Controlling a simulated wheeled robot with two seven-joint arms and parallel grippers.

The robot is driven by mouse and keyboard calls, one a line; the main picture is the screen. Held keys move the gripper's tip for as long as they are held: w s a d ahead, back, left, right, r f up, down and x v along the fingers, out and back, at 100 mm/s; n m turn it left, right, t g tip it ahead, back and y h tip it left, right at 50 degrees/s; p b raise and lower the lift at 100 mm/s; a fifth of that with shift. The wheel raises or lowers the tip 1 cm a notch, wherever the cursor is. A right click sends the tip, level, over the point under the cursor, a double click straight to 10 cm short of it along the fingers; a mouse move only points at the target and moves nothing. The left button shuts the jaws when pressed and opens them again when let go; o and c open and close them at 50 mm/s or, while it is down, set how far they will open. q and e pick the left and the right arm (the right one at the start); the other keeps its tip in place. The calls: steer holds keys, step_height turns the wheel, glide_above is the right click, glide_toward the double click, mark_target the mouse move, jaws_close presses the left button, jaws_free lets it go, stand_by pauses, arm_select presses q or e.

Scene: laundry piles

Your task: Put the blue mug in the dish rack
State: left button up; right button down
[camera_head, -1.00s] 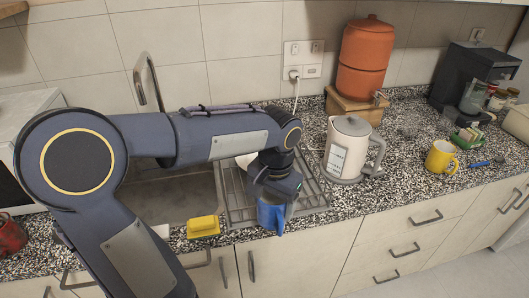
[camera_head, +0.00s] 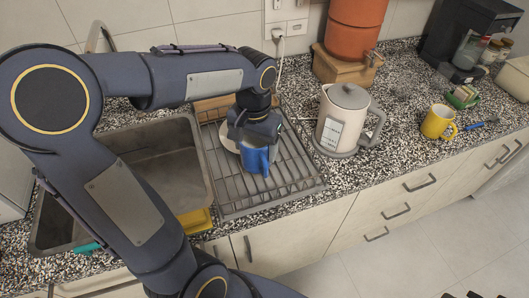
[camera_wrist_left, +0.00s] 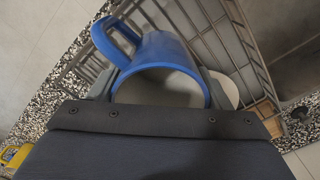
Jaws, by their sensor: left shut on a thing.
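The blue mug (camera_head: 259,161) is over the middle of the wire dish rack (camera_head: 285,195). My left gripper (camera_head: 257,143) comes down from above and is shut on the mug. In the left wrist view the blue mug (camera_wrist_left: 163,47) sits between the fingers of my left gripper (camera_wrist_left: 160,88), its pale inside facing the camera and its handle at upper left. Rack wires (camera_wrist_left: 215,40) lie behind and beside it. I cannot tell whether the mug touches the rack floor. My right gripper is not in view.
A white plate (camera_head: 228,137) and a wooden board (camera_head: 212,107) are at the rack's left and back. The sink (camera_head: 150,150) is left of the rack, the kettle (camera_head: 342,120) right. A yellow sponge (camera_head: 196,222) lies near the front edge. A yellow mug (camera_head: 438,122) stands farther right.

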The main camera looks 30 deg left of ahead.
arm_select(q)
steer(key=w+f, duration=0.1)
steer(key=w+d+f, duration=0.1)
steer(key=w+f, duration=0.1)
steer(key=shift+f, duration=1.9)
steer(key=shift+f, duration=0.1)
steer(key=shift+f, duration=0.15)
steer(key=o, duration=1.3)
